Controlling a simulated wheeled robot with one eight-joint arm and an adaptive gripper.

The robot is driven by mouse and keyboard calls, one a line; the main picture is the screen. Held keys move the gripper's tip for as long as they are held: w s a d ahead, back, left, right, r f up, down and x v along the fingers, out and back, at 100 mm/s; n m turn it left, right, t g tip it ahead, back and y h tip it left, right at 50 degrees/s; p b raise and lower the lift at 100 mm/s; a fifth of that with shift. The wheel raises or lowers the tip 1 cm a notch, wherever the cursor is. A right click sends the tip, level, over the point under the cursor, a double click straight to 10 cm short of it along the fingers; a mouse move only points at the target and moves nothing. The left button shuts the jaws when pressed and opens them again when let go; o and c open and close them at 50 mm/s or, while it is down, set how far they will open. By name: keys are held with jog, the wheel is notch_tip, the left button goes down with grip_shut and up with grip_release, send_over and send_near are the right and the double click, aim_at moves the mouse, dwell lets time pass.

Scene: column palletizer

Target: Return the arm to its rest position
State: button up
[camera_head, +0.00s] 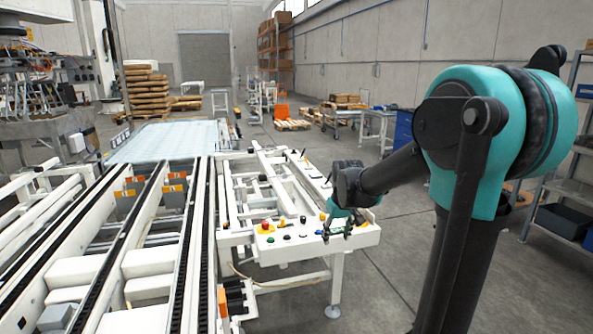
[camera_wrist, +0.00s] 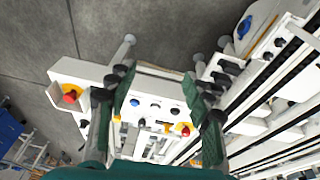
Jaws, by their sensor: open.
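My teal and black arm reaches from the right of the head view, bent down toward the left. My gripper (camera_head: 338,230) hangs over the right part of a white control panel (camera_head: 290,247). In the wrist view, the two fingers of my gripper (camera_wrist: 158,82) are spread apart with nothing between them. The panel also shows in the wrist view (camera_wrist: 150,82), beyond and between the fingers, with blue, black, white and yellow buttons. A red knob (camera_wrist: 71,97) is left of the fingers. Whether the fingers touch the panel cannot be told.
White conveyor rails (camera_head: 150,255) fill the left of the head view. A machine frame (camera_head: 275,185) lies behind the panel. A shelf rack (camera_head: 565,190) stands at the far right, behind my arm. Grey floor (camera_head: 390,260) is clear between the panel and my arm's column.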

jog(key=s+d+f+m, duration=0.1)
jog(key=s+d+f, duration=0.2)
jog(key=s, duration=0.8)
jog(key=s+d+f+m+t, duration=0.1)
jog(key=s+d+f+m, duration=0.1)
jog(key=s+f, duration=0.5)
jog(key=s+d, duration=0.1)
jog(key=s, duration=0.3)
jog(key=shift+s+f, duration=0.15)
jog(key=shift+d, duration=0.1)
